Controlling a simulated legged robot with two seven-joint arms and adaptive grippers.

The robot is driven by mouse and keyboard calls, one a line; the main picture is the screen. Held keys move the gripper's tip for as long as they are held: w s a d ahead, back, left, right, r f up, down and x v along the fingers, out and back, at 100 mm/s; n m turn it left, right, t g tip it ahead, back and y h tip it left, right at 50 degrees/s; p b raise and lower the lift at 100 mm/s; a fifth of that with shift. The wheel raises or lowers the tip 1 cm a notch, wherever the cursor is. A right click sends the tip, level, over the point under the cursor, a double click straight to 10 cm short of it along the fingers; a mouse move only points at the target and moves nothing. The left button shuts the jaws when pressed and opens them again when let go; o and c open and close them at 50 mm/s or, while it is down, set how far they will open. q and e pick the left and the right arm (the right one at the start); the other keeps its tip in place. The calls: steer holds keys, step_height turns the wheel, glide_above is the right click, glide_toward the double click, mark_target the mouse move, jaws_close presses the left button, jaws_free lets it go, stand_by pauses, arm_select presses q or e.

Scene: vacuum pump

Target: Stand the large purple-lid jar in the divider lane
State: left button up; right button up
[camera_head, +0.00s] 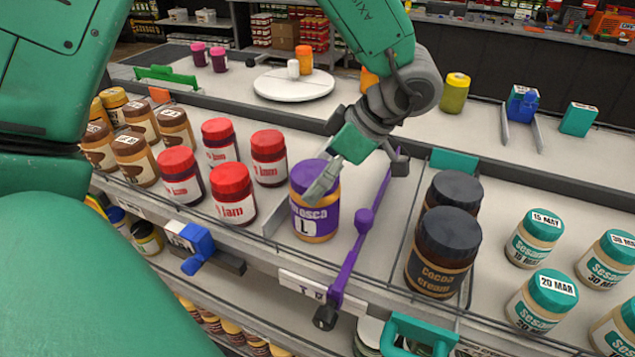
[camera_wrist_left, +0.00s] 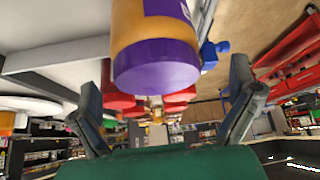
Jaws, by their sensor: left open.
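The large purple-lid jar (camera_head: 316,213), with an orange body and an "L" label, stands upright on the shelf. It is between a thin metal divider on its left and the purple divider (camera_head: 358,240) on its right. My left gripper (camera_head: 352,172) is at the jar's upper right, with one grey finger crossing in front of the lid. In the left wrist view the jar (camera_wrist_left: 155,55) shows lid down, beyond the spread fingers of my left gripper (camera_wrist_left: 165,85), with gaps at both sides. The gripper is open and empty. My right gripper is not in view.
Red-lid jam jars (camera_head: 234,194) stand close on the left. Dark cocoa cream jars (camera_head: 442,252) stand right of the purple divider, with teal-lid sesame jars (camera_head: 541,300) farther right. A white round turntable (camera_head: 293,85) sits behind on the counter. A blue clip (camera_head: 198,243) sits on the shelf front.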

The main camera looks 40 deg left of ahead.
arm_select(q)
steer(key=v, duration=0.7)
steer(key=shift+r, duration=0.35)
